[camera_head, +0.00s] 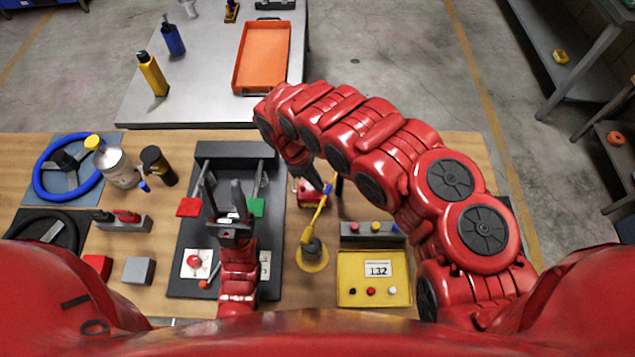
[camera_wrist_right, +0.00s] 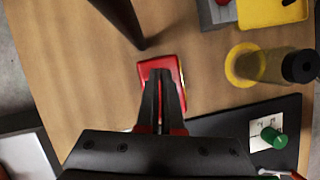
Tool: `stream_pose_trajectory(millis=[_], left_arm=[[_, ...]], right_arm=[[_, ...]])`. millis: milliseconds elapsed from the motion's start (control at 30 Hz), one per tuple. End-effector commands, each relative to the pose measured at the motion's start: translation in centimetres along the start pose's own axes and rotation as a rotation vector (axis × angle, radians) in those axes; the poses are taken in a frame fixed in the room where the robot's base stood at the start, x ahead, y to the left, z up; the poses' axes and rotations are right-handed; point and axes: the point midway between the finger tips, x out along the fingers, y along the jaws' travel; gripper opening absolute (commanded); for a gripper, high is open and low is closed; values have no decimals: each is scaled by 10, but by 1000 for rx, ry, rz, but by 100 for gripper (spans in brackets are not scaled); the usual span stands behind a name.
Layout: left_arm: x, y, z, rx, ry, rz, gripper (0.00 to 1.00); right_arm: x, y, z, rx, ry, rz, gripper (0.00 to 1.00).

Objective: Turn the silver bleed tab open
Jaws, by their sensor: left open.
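A small red block-like part (camera_head: 312,196) sits on the wooden bench right of the dark frame, partly hidden by my right arm. In the right wrist view the red part (camera_wrist_right: 178,68) lies under the fingertips of my right gripper (camera_wrist_right: 160,78). Those dark fingers are close together over it; I cannot tell whether they grip anything. In the head view my right gripper (camera_head: 322,180) points down at the red part. I cannot make out a silver tab; the fingers may hide it. My left gripper (camera_head: 224,192) is open and empty above the dark frame.
A yellow-handled tool in a round yellow base (camera_head: 311,258) stands close by. A yellow box marked 132 (camera_head: 350,292) is to the right. The dark frame (camera_head: 190,275) carries red and green plates. A blue steering wheel (camera_head: 45,195) and bottles are at left.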

Motion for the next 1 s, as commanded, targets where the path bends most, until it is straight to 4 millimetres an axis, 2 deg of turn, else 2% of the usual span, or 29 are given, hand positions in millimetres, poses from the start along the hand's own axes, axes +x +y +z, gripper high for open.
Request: stream_pose_trajectory(millis=[300,800,900,967,1000], left_arm=[[-4,0,1,0,0,0,50],[-4,0,1,0,0,0,50],[-4,0,1,0,0,0,50],[-4,0,1,0,0,0,50],[-4,0,1,0,0,0,50]], right_arm=[[-1,1,0,-113,2,52,0],[-2,0,-1,-132,3,59,0],[-1,0,-1,-132,3,59,22],[-1,0,0,-132,2,58,32],[-1,-1,0,-132,2,57,34]])
